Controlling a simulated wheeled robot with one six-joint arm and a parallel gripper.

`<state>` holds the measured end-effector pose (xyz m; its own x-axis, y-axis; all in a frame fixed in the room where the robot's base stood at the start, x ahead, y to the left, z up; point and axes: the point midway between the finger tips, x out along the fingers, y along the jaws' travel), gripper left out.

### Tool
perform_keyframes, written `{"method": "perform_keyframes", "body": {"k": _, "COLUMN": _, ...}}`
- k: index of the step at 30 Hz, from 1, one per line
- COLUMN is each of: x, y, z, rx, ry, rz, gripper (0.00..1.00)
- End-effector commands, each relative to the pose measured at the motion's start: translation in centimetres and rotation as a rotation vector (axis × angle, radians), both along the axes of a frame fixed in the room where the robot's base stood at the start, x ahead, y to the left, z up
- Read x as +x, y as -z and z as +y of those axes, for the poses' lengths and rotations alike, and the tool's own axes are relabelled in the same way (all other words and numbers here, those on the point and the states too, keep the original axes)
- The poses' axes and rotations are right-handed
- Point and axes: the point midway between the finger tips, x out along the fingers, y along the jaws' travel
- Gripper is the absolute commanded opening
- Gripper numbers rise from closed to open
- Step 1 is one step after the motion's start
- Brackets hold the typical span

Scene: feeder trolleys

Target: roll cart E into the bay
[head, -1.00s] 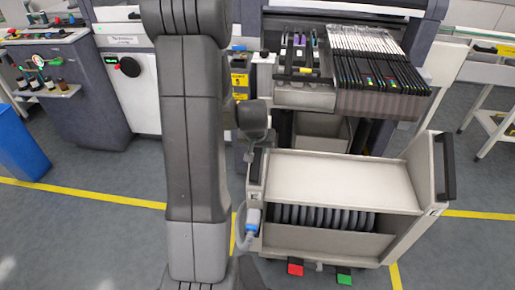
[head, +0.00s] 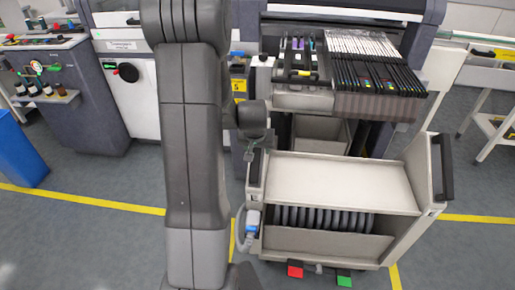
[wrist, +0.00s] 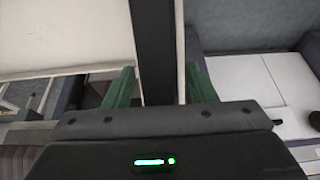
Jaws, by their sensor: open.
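The cart (head: 340,185) is a beige trolley with an empty top shelf, dark reels in its lower slot and a black handle (head: 442,167) on its right side panel. It stands upright on the floor, in front of the machine. No letter is readable on it. In the wrist view my gripper (wrist: 161,87) has its green fingers apart, on either side of a black bar (wrist: 152,45), which looks like the cart's left handle, and a pale panel edge. I cannot tell whether they touch. My arm hides the gripper's fingers in the head view. The space (head: 318,148) under the feeder bank lies behind the cart.
The feeder bank (head: 385,100) overhangs just behind the cart. Red (head: 295,271) and green (head: 344,280) pedals are at the cart's foot. Yellow floor lines (head: 80,200) run left and right. A blue bin (head: 18,152) stands at far left. Floor on both sides is free.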

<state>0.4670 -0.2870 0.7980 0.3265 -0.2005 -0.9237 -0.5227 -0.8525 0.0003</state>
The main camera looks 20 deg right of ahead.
Motion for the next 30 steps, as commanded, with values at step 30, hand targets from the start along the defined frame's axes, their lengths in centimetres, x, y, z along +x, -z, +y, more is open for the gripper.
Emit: {"method": "perform_keyframes", "body": {"k": 30, "x": -4.2, "y": -12.2, "z": 2.6, "rx": -0.002, "ry": 0.0, "rz": -0.003, "gripper": 0.51}}
